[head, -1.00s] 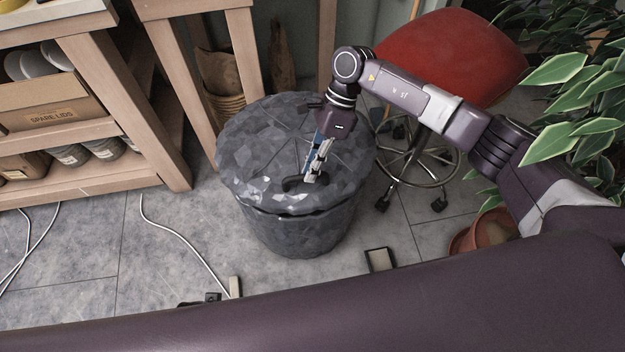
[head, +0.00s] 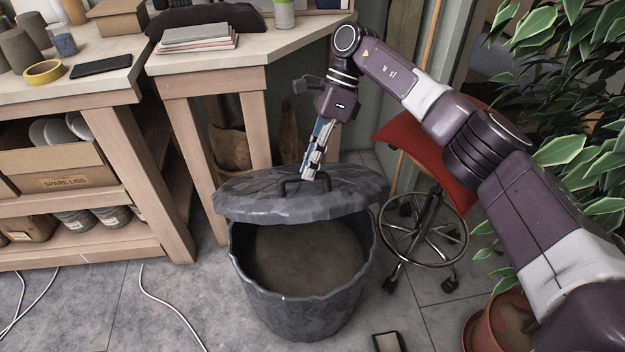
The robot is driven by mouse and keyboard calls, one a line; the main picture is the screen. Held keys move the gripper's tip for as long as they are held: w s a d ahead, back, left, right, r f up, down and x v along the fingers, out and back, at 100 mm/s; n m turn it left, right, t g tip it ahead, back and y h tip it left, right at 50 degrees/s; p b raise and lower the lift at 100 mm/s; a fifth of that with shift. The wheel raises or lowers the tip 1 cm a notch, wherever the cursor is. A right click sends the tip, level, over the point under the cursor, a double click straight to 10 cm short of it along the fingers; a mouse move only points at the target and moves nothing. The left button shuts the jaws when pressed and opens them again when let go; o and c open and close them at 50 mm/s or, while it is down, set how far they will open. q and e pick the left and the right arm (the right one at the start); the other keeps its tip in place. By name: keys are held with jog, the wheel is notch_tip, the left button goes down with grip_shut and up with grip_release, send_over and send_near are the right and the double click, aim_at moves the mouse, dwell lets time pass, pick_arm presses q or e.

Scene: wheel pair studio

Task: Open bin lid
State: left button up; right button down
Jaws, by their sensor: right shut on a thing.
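The grey faceted bin (head: 305,312) stands on the floor in the middle of the head view. Its lid (head: 345,196) is raised and tilted up over the back of the rim, so the brownish inside of the bin shows at the front. A dark handle (head: 288,188) sits on the lid. My right gripper (head: 312,174) reaches down from above and is shut on the lid handle. The fingertips partly cover the handle. My left gripper is not in view.
A wooden workbench (head: 270,62) stands close behind the bin, with a shelf unit at left. A red stool (head: 430,150) on a wheeled base is at right, near my right arm. A potted plant (head: 495,320) is at far right. White cables lie on the floor.

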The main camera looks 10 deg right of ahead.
jog(key=shift+w+d+r, duration=0.15)
jog(key=shift+w, duration=0.65)
jog(key=c, duration=2.3)
grip_release()
jog(key=o, duration=0.4)
jog(key=shift+w+f, duration=0.25)
jog(key=shift+w, duration=0.15)
jog(key=shift+c, duration=0.2)
jog(key=shift+s+r, duration=0.1)
jog(key=shift+r, duration=0.05)
notch_tip(320, 180, up, 10)
